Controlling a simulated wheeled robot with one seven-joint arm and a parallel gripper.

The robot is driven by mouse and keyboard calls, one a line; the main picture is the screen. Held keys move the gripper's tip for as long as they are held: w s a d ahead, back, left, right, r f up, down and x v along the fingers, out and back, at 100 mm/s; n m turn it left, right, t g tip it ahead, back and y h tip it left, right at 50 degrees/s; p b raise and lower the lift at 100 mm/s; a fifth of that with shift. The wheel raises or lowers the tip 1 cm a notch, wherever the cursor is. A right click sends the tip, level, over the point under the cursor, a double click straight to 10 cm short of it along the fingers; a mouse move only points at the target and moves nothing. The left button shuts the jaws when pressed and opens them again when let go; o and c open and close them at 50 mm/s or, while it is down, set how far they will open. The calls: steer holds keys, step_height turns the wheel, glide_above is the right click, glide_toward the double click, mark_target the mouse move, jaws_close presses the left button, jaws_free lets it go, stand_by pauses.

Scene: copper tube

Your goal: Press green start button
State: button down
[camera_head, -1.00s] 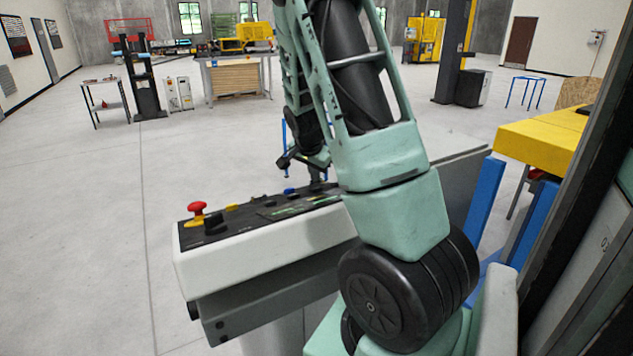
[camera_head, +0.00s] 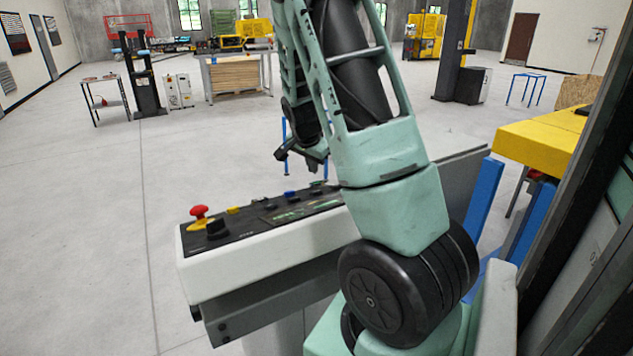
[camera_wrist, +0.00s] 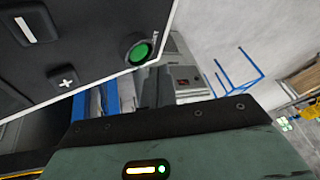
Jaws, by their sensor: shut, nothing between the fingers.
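The round green button (camera_wrist: 140,52) sits in a dark ring near the corner of the black control panel (camera_wrist: 95,48) in the wrist view. It is small in the head view (camera_head: 317,184), at the panel's far right end and partly beside my arm. My gripper (camera_head: 320,163) is shut and empty, a little above that end of the panel and apart from it. Its fingertips are small and partly hidden by my arm. Whether the button is pushed in cannot be told.
The panel tops a white console (camera_head: 265,245) and also carries a red mushroom button (camera_head: 199,212), a black knob (camera_head: 217,228), and yellow and blue buttons. A yellow-topped table (camera_head: 540,145) stands at right. The floor left of the console is clear.

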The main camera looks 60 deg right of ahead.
steer(key=shift+w+d+r+p, duration=0.1)
steer(key=shift+w+r+p, duration=0.2)
steer(key=shift+r, duration=0.3)
steer(key=shift+w+d+r+p, duration=0.15)
steer(key=shift+r+p, duration=0.2)
steer(key=shift+r, duration=0.2)
steer(key=shift+w+d+r+p, duration=0.1)
steer(key=shift+w+r+p, duration=0.2)
steer(key=shift+r, duration=0.3)
